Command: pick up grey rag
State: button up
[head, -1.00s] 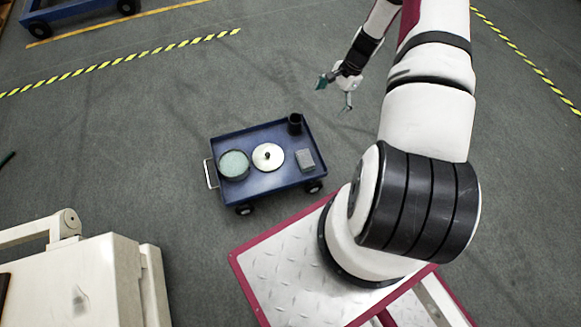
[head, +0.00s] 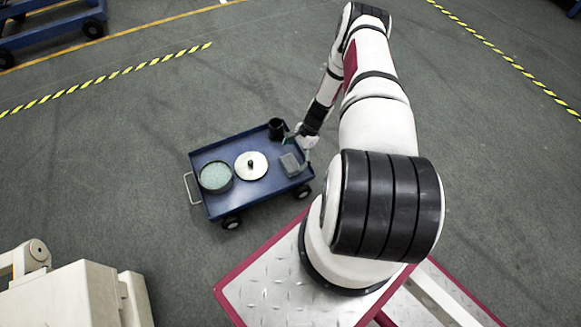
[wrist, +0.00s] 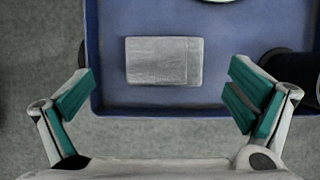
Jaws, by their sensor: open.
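The grey rag (head: 291,162) is a small folded rectangular block lying flat on the blue cart's tray (head: 235,193), at its right end. In the wrist view the rag (wrist: 164,61) lies ahead of the fingers, near the tray's close edge, with its long side across the picture. My gripper (head: 297,150) is at the right end of the cart, over or just beside the rag. In the wrist view my gripper (wrist: 158,101) has its green-padded fingers wide apart and nothing between them. The rag lies between the lines of the two fingers, untouched.
A black cup (head: 276,129) stands in the tray's far right corner, close to my gripper. A silver lid with a black knob (head: 251,166) and a round tin with pale green contents (head: 215,177) lie farther left. A cream cabinet (head: 85,296) stands at lower left. Open floor surrounds the cart.

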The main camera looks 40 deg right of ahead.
aim_at(291, 163)
jog(key=shift+d+b+x, duration=0.15)
jog(key=shift+b+x, duration=0.65)
jog(key=shift+x, duration=0.6)
jog(key=shift+d+b+x, duration=0.1)
jog(key=shift+b+x, duration=0.7)
jog(key=shift+x, duration=0.6)
jog(key=shift+c, duration=0.3)
jog(key=c, duration=1.3)
jog(key=shift+r+p, duration=0.7)
jog(key=shift+r, duration=0.25)
jog(key=shift+s+r+p, duration=0.25)
jog(key=shift+r+p, duration=0.55)
jog(key=shift+r, duration=0.25)
jog(key=s+a+p, duration=0.1)
jog(key=s, duration=0.4)
jog(key=s+a+p, duration=0.2)
jog(key=s, duration=0.2)
jog(key=s+a+r+p, duration=0.1)
jog(key=s+p, duration=0.1)
jog(key=s, duration=0.3)
jog(key=shift+s+a, duration=0.35)
jog(key=shift+a, duration=0.05)
